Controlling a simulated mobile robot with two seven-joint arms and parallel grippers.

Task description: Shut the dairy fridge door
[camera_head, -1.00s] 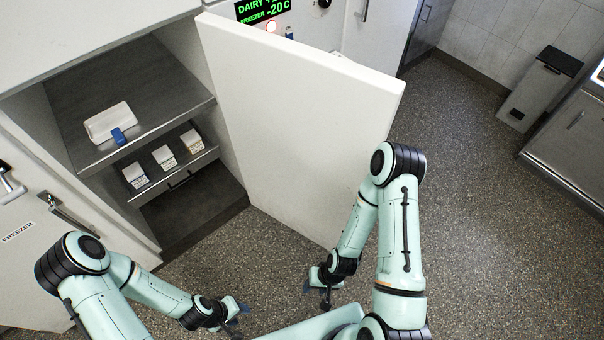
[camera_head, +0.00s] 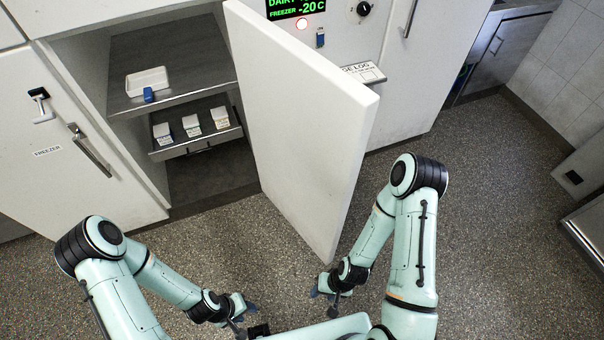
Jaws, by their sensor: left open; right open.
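The dairy fridge door (camera_head: 290,120) is a thick white panel standing wide open, swung out to the right of the fridge opening. Inside the open fridge, a grey shelf (camera_head: 190,72) and a lower drawer show. My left gripper (camera_head: 242,316) is open and empty, low over the floor in front of the fridge. My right gripper (camera_head: 325,296) is open and empty, near the lower outer corner of the door and nearer to me. Whether it touches the door I cannot tell; they look apart.
A white tray (camera_head: 147,79) with a blue item sits on the shelf, and several small cartons (camera_head: 191,126) stand in the drawer. The freezer door (camera_head: 80,140) at left is shut. A green display (camera_head: 292,10) is behind the door. Speckled floor (camera_head: 470,200) is clear at right.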

